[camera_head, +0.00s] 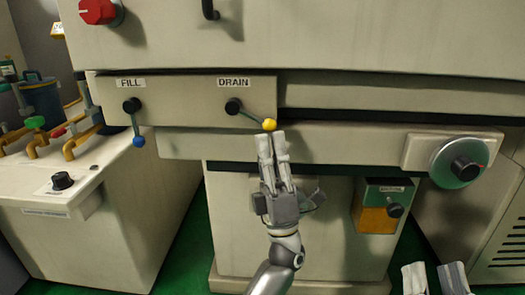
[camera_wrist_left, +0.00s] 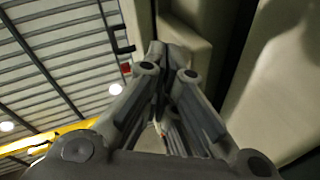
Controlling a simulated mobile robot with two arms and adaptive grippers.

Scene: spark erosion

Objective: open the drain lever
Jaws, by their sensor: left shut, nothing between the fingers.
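The drain lever (camera_head: 250,115) is on the grey panel under the DRAIN label. Its arm slopes down to the right from a black pivot and ends in a yellow ball (camera_head: 269,124). My left gripper (camera_head: 272,137) is shut and empty, pointing up, with its fingertips just below the yellow ball. Whether they touch it I cannot tell. In the left wrist view the closed fingers (camera_wrist_left: 168,55) show, but I cannot make out the lever. My right gripper (camera_head: 433,268) shows at the lower right edge, its two fingers apart, away from the lever.
The fill lever (camera_head: 136,125) with a blue ball hangs to the left on the same panel. A round dial (camera_head: 459,163) is at the right. A small orange and green box (camera_head: 374,213) with a black knob is below. A bench with colored valves (camera_head: 40,140) stands at the left.

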